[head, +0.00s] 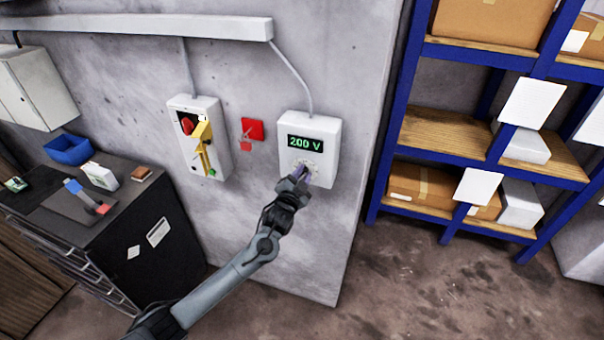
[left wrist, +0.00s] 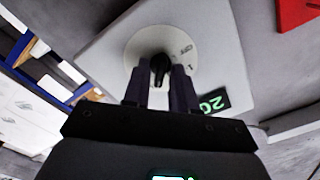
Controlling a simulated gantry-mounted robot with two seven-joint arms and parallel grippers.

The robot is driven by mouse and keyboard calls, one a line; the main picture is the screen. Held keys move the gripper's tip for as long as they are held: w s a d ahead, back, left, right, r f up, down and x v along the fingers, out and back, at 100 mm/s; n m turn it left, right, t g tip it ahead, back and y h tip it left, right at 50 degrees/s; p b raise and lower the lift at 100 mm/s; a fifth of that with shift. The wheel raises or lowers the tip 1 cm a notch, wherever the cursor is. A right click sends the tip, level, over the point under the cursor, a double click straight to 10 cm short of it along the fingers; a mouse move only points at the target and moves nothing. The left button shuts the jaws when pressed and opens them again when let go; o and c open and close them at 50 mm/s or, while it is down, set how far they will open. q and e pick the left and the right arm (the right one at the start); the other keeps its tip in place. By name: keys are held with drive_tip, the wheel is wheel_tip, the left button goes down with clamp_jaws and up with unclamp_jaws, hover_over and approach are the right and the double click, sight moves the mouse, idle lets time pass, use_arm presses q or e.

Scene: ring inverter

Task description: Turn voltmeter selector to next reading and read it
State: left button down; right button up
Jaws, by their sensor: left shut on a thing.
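The voltmeter (head: 322,135) is a white box on the grey wall. Its display (head: 305,143) reads 200 V in green. Below the display is a pale round dial, partly hidden by my gripper. My left gripper (head: 300,174) is at this dial, its fingers shut on the selector knob. In the left wrist view the black selector knob (left wrist: 160,66) sits between the two fingers (left wrist: 161,85), in the middle of the pale dial plate (left wrist: 184,40). The display's start also shows there (left wrist: 211,102). My right gripper is not in view.
Left of the voltmeter are a red wall plate (head: 253,129) and a switch box (head: 215,163) with a yellow handle. A dark cabinet (head: 160,232) with small items stands at the left. Blue shelving (head: 375,190) stands right; the floor between is clear.

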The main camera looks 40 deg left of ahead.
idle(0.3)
use_arm(q)
drive_tip(key=c, duration=1.2)
unclamp_jaws()
drive_tip(key=v, duration=1)
drive_tip(key=shift+s+d+b, duration=0.15)
drive_tip(key=shift+s+b, duration=0.2)
drive_tip(key=shift+b, duration=0.05)
